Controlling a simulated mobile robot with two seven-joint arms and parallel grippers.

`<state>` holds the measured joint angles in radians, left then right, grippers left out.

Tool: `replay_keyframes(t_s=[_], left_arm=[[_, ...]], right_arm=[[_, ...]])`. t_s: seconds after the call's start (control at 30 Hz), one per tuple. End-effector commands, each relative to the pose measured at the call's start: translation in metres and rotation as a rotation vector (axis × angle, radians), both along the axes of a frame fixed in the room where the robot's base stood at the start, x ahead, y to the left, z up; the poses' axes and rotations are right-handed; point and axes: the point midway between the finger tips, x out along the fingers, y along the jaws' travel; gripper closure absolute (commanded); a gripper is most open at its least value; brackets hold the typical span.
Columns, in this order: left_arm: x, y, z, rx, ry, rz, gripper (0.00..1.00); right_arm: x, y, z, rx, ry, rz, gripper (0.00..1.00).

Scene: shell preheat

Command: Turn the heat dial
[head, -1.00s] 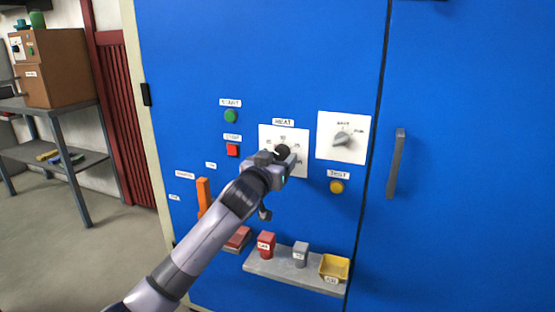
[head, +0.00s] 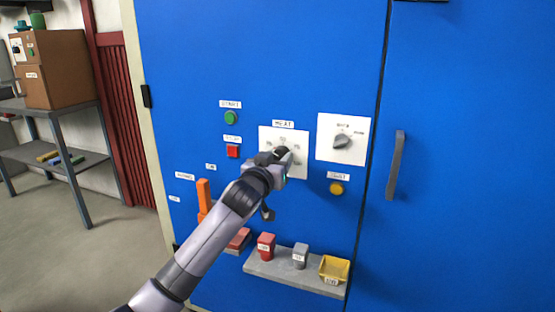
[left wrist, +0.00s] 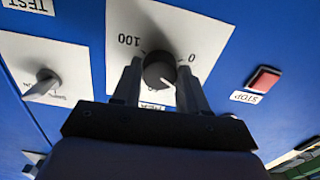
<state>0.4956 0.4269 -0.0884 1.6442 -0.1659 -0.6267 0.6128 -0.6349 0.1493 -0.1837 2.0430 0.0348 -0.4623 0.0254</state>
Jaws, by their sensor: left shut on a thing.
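The heat dial (left wrist: 158,72) is a round black knob with a white pointer line, on a white plate (left wrist: 210,35) marked 0 and 100. In the head view the dial (head: 281,153) is partly hidden behind my left gripper (head: 275,160); the plate is labelled HEAT. In the left wrist view, upside down, my left gripper's fingers (left wrist: 160,80) stand on both sides of the dial and are shut on it. The pointer slants toward the lower right of that picture. My right gripper is not in view.
To the right is a second white plate with a grey selector knob (head: 342,140). A green button (head: 231,117) and a red stop button (head: 233,151) are to the left. A yellow button (head: 336,188), door handle (head: 396,165), orange lever (head: 204,197) and small shelf (head: 290,272) are nearby.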

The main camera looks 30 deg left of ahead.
Motion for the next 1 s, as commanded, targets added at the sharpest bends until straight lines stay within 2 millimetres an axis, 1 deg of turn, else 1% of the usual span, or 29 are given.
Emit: replay_keyframes(t_s=[0.27,0.7,0.8,1.0], left_arm=[[0.000,-0.001,0.001,-0.196,-0.044,0.000,0.88],[0.000,-0.002,0.003,-0.598,-0.139,0.002,0.88],[0.000,-0.002,0.003,-0.682,-0.160,0.002,0.88],[0.000,-0.002,0.002,-0.820,-0.193,0.003,0.88]], right_arm=[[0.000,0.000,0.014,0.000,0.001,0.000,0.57],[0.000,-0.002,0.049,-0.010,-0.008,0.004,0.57],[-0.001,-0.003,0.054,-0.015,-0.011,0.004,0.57],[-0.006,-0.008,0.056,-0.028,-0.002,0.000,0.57]])
